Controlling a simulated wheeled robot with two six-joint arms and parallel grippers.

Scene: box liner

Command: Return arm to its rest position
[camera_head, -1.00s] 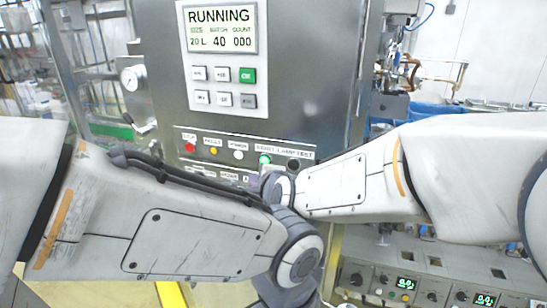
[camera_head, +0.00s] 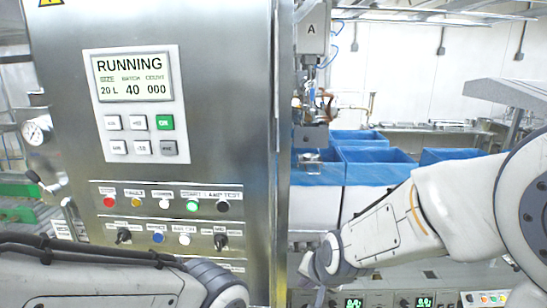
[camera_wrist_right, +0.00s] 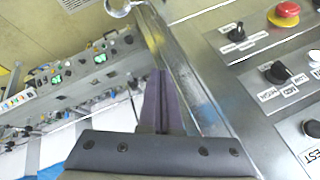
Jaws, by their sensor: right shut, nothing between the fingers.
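My right arm (camera_head: 395,225) comes in from the right in the head view, with its wrist bent down beside the steel cabinet's right edge. My right gripper (camera_head: 319,297) is only partly seen at the bottom of that view. In the right wrist view its dark fingers (camera_wrist_right: 161,105) are together with nothing between them, in front of the cabinet edge. My left arm (camera_head: 110,283) crosses the lower left of the head view; its gripper is out of frame. The control cabinet (camera_head: 225,110) has a display (camera_head: 134,78) reading RUNNING, 20 L, 40 and 000.
A row of coloured buttons, including a lit green one (camera_head: 192,206), and several knobs sit on the cabinet front. Blue-lined boxes (camera_head: 365,160) stand behind my right arm. A lower panel (camera_head: 420,299) with green readouts lies below it. A red button (camera_wrist_right: 287,12) shows in the wrist view.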

